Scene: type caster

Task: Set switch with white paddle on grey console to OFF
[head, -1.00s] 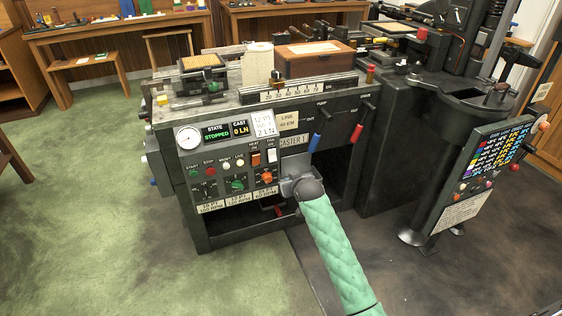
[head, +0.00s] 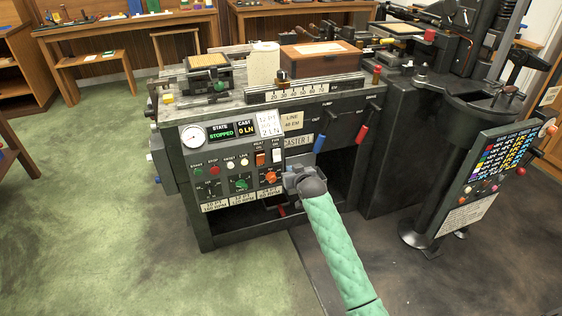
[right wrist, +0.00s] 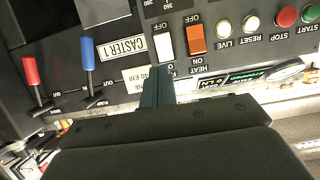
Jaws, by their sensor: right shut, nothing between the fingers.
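The grey console (head: 222,172) is the front panel of the caster machine. The switch with the white paddle (head: 276,155) sits near its right end, beside an orange-red switch (head: 260,158). In the right wrist view, which is upside down, the white paddle (right wrist: 163,46) lies between an OFF label and a partly hidden label at its other end. My right gripper (right wrist: 157,74) is shut and empty, its fingertips close to the paddle's end away from OFF; I cannot tell whether they touch. In the head view the right gripper (head: 289,178) is just below and right of the paddle. My left gripper is not in view.
Several push buttons (head: 229,162) line the panel to the left. An orange knob (head: 271,177) sits below the switches. A blue lever (head: 319,143) and a red lever (head: 361,134) stick out to the right. A separate control stand (head: 476,185) is further right.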

